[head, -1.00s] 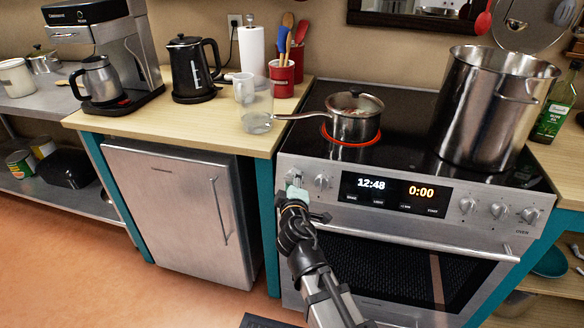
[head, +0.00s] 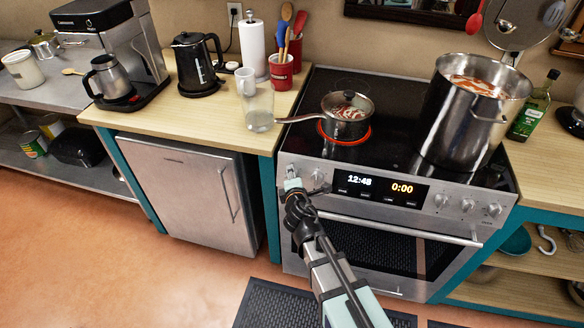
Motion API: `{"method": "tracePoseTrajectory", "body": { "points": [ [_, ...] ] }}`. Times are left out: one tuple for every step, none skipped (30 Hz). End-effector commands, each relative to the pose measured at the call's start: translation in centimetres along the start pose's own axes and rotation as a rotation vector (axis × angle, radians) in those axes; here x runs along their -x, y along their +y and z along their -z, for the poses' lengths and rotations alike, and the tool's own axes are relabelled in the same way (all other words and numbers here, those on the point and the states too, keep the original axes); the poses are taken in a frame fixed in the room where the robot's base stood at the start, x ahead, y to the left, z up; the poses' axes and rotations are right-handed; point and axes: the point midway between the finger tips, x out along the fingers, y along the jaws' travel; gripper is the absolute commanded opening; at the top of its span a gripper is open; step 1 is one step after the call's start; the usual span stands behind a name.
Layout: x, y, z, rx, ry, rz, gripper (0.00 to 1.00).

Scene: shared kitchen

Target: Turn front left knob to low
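The stove (head: 400,150) has a row of silver knobs on its front panel, two of them left of the display. The leftmost knob (head: 291,170) is partly hidden by my gripper (head: 292,183), which is right in front of it. I cannot tell whether the fingers touch or grip the knob, or how far they are apart. A second knob (head: 317,177) is just right of my gripper, apart from it. A small lidded saucepan (head: 345,121) stands on a burner (head: 366,138) that glows red.
A tall steel pot (head: 465,118) stands on the stove's right side. A clear glass (head: 259,110) is on the wooden counter (head: 200,118) close to the saucepan handle. The oven door handle (head: 400,229) runs below the panel. The floor (head: 150,250) at left is clear.

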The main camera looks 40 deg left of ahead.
Motion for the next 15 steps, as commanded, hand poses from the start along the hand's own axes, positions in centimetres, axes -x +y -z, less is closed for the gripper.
{"method": "tracePoseTrajectory", "body": {
  "points": [
    [0.01,0.44,-0.10,0.014,0.001,0.005,0.07],
    [0.00,0.42,-0.09,0.022,0.001,0.007,0.07],
    [-0.01,0.39,-0.08,0.031,0.002,0.009,0.07],
    [-0.02,0.37,-0.08,0.036,0.002,0.011,0.07],
    [-0.03,0.34,-0.07,0.041,0.002,0.013,0.07],
    [-0.04,0.31,-0.07,0.046,0.003,0.014,0.07],
    [-0.06,0.28,-0.06,0.050,0.003,0.015,0.07],
    [-0.06,0.25,-0.06,0.052,0.003,0.016,0.07],
    [-0.07,0.22,-0.05,0.056,0.003,0.017,0.07],
    [-0.08,0.19,-0.05,0.057,0.003,0.017,0.07],
    [-0.08,0.17,-0.05,0.058,0.003,0.018,0.07],
    [-0.09,0.15,-0.04,0.059,0.003,0.018,0.07],
    [-0.10,0.14,-0.04,0.059,0.003,0.018,0.07],
    [-0.10,0.13,-0.04,0.059,0.003,0.018,0.07],
    [-0.10,0.12,-0.04,0.059,0.003,0.018,0.07]
  ]
}}
